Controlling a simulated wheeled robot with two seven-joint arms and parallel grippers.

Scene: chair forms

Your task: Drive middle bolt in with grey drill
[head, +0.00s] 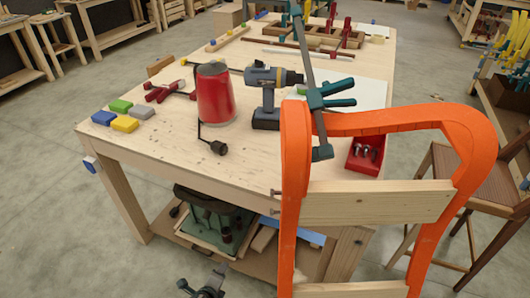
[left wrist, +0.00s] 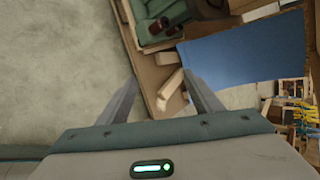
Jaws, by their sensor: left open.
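The grey drill (head: 266,92) stands upright on the workbench, its chuck pointing right and its dark battery on the bench top. The orange chair frame (head: 292,190) stands at the front right with a pale wooden slat (head: 375,203) across it. Two bolts stick out from its left post, an upper one (head: 276,192) and a lower one (head: 273,212); I cannot tell which is the middle one. My left gripper (head: 204,280) is low at the bottom edge, in front of the bench and far from the drill. In the left wrist view its fingers (left wrist: 160,76) are apart and empty.
A red cylinder (head: 214,95) stands left of the drill. A clamp (head: 308,75) rises beside the chair frame's top. A red tray (head: 364,168) holding bolts sits behind the frame. Coloured blocks (head: 125,124) lie at the left. A green toolbox (head: 213,215) is below the bench.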

